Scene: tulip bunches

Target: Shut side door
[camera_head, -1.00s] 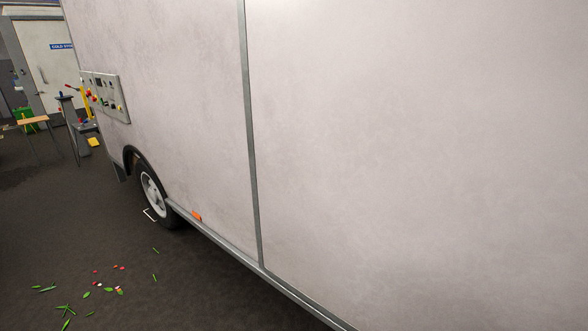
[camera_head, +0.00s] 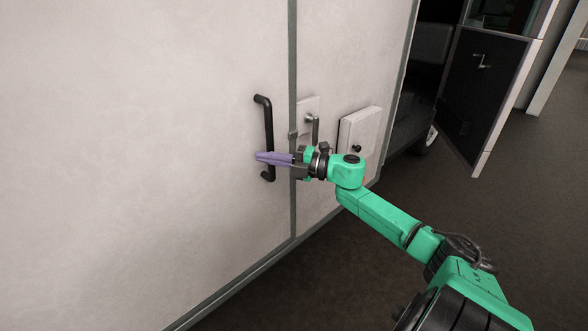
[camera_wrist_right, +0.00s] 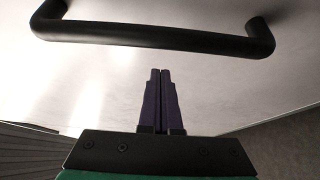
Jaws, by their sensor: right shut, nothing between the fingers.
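The side door (camera_head: 190,120) is a large off-white panel filling the left of the head view. A black upright bar handle (camera_head: 267,120) is fixed near its right edge, beside a grey vertical strip. The handle also crosses the top of the right wrist view (camera_wrist_right: 150,37). My right gripper (camera_head: 262,157) has purple fingers, shut and empty, in front of the handle's lower part. In the right wrist view the closed fingertips (camera_wrist_right: 160,72) point at the panel, with a visible gap to the bar. The panel looks roughly flush with the strip. My left gripper is out of view.
Right of the strip are a latch with a small lever (camera_head: 312,122) and a white box (camera_head: 358,132) with a black knob. Further right, a dark cab door (camera_head: 487,85) stands open. Dark floor (camera_head: 540,200) is clear at the right.

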